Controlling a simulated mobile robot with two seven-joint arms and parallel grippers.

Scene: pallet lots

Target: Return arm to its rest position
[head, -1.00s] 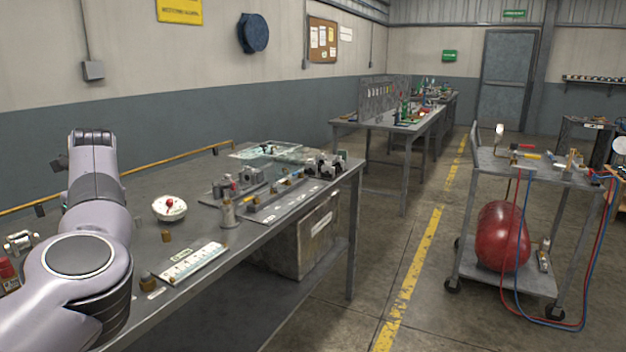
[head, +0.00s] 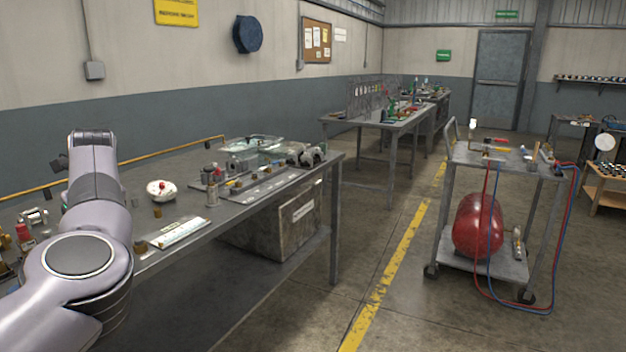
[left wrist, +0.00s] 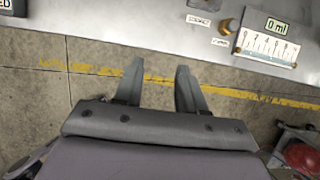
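My left arm comes in from the left in the head view, folded upward over the near end of the long workbench (head: 300,172). Its fingers do not show in that view. In the left wrist view my left gripper (left wrist: 158,75) has its two fingers apart, with only floor visible between them. It is open and empty, beside the bench edge (left wrist: 150,30). My right arm and gripper are not in view.
The bench carries a white round dish (head: 161,190), a white scale plate (head: 182,232) and several metal fittings. A crate (head: 285,220) stands beneath it. A cart (head: 500,165) with a red tank (head: 478,225) stands right. The floor between is clear.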

